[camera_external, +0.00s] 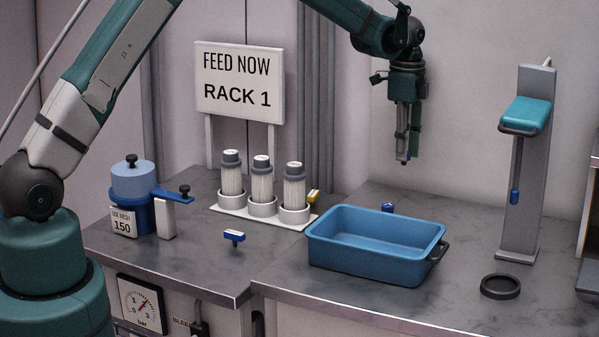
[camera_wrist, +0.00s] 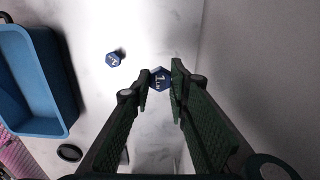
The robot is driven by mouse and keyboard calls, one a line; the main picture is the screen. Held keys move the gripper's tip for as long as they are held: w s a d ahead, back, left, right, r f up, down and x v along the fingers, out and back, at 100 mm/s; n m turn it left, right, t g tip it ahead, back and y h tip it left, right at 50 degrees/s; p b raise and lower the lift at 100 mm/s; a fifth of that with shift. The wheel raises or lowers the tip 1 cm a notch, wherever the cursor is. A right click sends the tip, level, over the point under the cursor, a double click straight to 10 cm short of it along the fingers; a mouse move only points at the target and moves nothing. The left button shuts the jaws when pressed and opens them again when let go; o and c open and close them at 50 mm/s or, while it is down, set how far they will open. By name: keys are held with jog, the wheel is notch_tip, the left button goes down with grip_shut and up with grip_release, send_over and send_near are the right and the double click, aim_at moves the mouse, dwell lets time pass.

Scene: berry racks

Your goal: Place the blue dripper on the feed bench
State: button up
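My gripper (camera_external: 405,158) hangs in the air above the right bench, behind the blue tray, pointing down. In the wrist view its fingers (camera_wrist: 160,80) sit on either side of a blue hexagonal piece (camera_wrist: 160,78) with a white mark, which looks like a blue dripper held between the tips. Only a small blue spot shows at the tips in the outside view. A second blue piece (camera_external: 388,208) stands on the bench behind the tray; it also shows in the wrist view (camera_wrist: 113,59). A blue T-shaped piece with a white face (camera_external: 234,237) is on the left bench (camera_external: 190,258).
The blue tray (camera_external: 375,257) is empty. Three white cylinders in a rack (camera_external: 262,207) stand by the "FEED NOW RACK 1" sign (camera_external: 240,82). A yellow piece (camera_external: 314,197) is beside them. A blue pot (camera_external: 132,195), a tall stand (camera_external: 525,165) and a black ring (camera_external: 500,286) stand apart.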

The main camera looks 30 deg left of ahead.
jog(key=shift+f, duration=0.1)
jog(key=shift+f, duration=3.05)
jog(key=shift+f, duration=1.85)
jog(key=shift+f, duration=0.2)
jog(key=o, duration=0.6)
jog(key=shift+r, duration=0.15)
notch_tip(320, 180, up, 12)
jog(key=shift+r, duration=0.1)
